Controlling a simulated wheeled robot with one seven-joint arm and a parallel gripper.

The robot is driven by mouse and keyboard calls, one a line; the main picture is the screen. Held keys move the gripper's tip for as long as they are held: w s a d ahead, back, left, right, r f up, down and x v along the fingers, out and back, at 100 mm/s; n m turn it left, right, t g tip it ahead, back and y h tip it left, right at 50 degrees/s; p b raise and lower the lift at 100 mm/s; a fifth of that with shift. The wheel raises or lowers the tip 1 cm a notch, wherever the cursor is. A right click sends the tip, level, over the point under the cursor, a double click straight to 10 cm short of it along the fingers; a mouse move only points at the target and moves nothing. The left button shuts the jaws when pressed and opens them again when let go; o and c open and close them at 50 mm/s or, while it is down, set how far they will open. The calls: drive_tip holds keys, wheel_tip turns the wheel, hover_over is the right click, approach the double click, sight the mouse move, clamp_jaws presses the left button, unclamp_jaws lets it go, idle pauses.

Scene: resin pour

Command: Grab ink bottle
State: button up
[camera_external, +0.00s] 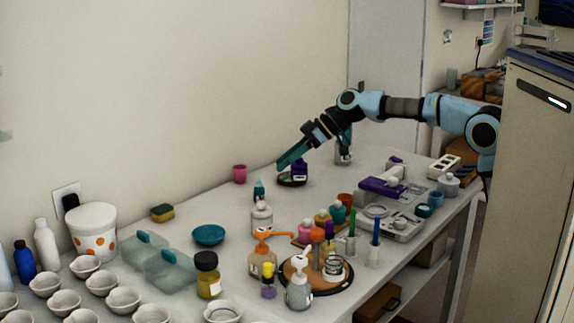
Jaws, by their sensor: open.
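Several small bottles stand on the white table, and I cannot tell for certain which is the ink bottle. A small dark purple bottle (299,170) stands on a dark round dish (286,182), just right of my gripper's tips. A small teal bottle with a pointed top (259,190) stands nearer the camera, to the left. My gripper (284,163) has teal fingers, points down to the left and is open. It looks empty and appears above the dish; its exact height is hard to judge.
A pink cup (239,174) stands left of my gripper. A white pump bottle (262,218), an orange-topped bottle (262,262) and a round dark tray (343,283) crowd the nearer table. A purple device (382,187) lies to the right. The table's back left strip is mostly clear.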

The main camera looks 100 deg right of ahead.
drive_tip(key=d+t+h+b, duration=0.25)
drive_tip(key=d+b, duration=0.35)
drive_tip(key=d, duration=0.8)
approach(255, 186)
drive_tip(key=shift+w+d+t+y+p, duration=0.1)
drive_tip(key=shift+w+t+y+p, duration=0.15)
drive_tip(key=shift+w+t+p, duration=0.15)
drive_tip(key=x, duration=0.4)
drive_tip(key=shift+w+f, duration=0.25)
drive_tip(key=shift+f, duration=0.05)
drive_tip(key=shift+f+p+x, duration=0.15)
drive_tip(key=shift+p+x, duration=0.3)
drive_tip(key=shift+x, duration=1.1)
drive_tip(key=shift+f+p+x, duration=0.15)
drive_tip(key=shift+p+x, duration=0.25)
drive_tip(key=shift+x, duration=1.2)
drive_tip(key=shift+s+d, duration=0.1)
drive_tip(key=shift+s, duration=0.05)
clamp_jaws()
